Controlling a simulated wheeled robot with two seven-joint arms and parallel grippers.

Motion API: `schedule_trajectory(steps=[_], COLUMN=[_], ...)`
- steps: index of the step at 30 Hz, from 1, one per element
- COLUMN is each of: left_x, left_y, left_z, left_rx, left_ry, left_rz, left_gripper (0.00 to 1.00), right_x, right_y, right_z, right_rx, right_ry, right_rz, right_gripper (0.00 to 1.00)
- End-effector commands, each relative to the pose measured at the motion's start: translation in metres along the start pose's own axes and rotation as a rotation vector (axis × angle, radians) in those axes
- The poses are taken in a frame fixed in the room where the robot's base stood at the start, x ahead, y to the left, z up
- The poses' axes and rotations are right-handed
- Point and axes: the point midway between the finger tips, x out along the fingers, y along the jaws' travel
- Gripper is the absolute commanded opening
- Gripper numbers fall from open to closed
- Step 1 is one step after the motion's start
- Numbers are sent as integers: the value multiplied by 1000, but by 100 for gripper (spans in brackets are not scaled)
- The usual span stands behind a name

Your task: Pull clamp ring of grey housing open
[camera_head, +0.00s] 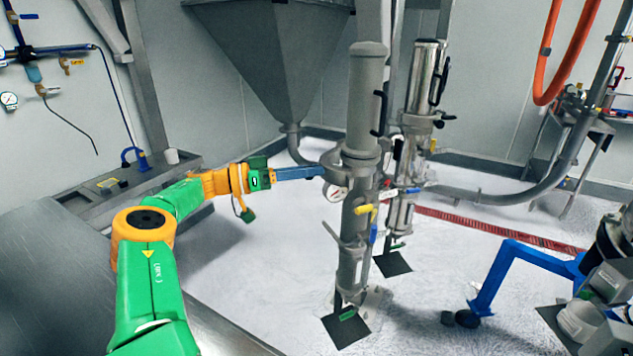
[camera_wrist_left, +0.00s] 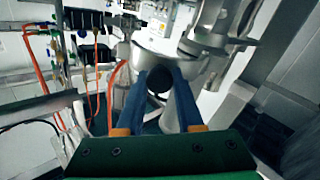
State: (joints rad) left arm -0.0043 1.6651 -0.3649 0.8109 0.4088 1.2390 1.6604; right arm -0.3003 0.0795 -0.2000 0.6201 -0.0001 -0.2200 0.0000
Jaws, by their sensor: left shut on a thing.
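The grey housing (camera_head: 367,85) is a tall upright cylinder in the middle of the head view. Its clamp ring (camera_head: 331,158) shows at mid-height on the left side, above a round gauge (camera_head: 336,192). My left gripper (camera_head: 318,171) reaches in from the left with its blue fingers at the ring's left side. In the left wrist view, the gripper (camera_wrist_left: 159,78) is shut on a dark round-ended piece, which looks like the clamp's handle, with the grey ring band (camera_wrist_left: 160,52) just beyond. How far the ring stands open is unclear. My right gripper is out of view.
A shiny steel housing (camera_head: 422,85) stands just right of the grey one. A grey hopper (camera_head: 265,50) hangs behind. Yellow (camera_head: 365,209) and blue valve handles stick out below the clamp. A blue wheeled frame (camera_head: 510,270) stands at right. The floor left of the housing is clear.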

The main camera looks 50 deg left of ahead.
Motion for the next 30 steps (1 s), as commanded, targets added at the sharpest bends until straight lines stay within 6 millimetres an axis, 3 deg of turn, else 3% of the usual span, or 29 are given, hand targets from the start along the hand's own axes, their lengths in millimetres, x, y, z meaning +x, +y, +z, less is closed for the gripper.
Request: schedule_trajectory(steps=[18, 19, 22, 30], left_x=[-9, -9, -9, -9], left_y=[-3, -3, -4, -4], left_z=[3, 3, 3, 3], left_rx=[-12, -12, -12, -12], left_ry=[-14, -14, -14, -12], left_rz=[-1, -1, -1, -1], left_gripper=[0, 38, 65, 66], right_x=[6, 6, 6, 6], right_y=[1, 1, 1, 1], right_z=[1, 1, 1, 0], right_rx=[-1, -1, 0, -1], right_ry=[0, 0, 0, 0], right_rz=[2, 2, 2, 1], right_gripper=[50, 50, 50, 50])
